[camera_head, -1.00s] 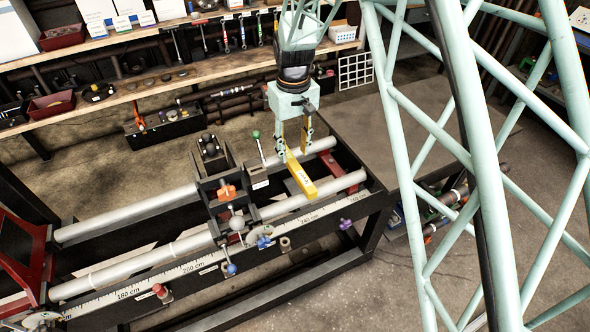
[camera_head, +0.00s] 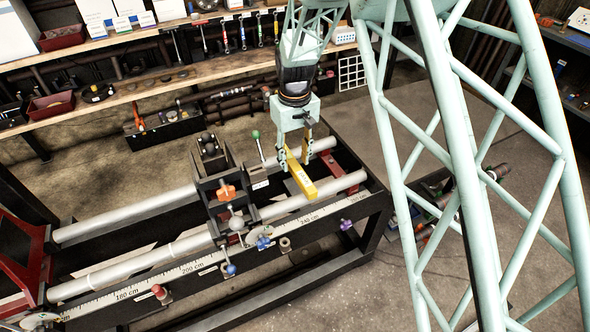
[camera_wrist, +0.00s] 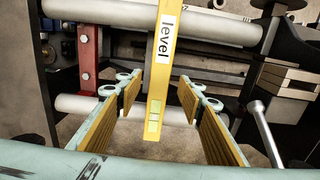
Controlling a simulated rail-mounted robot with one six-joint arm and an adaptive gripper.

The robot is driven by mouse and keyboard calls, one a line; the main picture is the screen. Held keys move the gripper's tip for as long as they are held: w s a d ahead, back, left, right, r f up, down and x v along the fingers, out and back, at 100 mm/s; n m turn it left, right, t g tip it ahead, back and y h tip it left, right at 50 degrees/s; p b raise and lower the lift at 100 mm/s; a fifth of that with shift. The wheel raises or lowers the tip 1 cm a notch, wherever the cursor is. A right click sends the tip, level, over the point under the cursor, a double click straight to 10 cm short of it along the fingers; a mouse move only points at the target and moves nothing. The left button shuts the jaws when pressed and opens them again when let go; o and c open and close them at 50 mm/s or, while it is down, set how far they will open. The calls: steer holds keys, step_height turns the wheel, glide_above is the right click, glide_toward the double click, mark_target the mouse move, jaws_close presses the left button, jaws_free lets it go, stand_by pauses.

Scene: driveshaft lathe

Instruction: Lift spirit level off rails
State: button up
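The yellow spirit level (camera_head: 302,182) lies across the two round metal rails near the right end of the lathe. In the wrist view the level (camera_wrist: 155,110), with a white "level" label, runs between my fingers. My gripper (camera_head: 294,163) points down over the level's far part. Its fingers are open, one on each side of the level. The wrist view shows a gap between each yellow finger pad of my gripper (camera_wrist: 160,92) and the level. How far the fingertips reach down beside it is hard to tell.
The near rail (camera_head: 137,257) and far rail (camera_head: 130,215) run left to right. A dark carriage with coloured knobs (camera_head: 228,192) stands just left of the level. A red cross-piece (camera_head: 345,181) is to its right. Tool shelves (camera_head: 150,85) stand behind the lathe.

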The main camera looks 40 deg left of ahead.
mark_target(295, 165)
steer(key=shift+f, duration=1.55)
steer(key=c, duration=1.1)
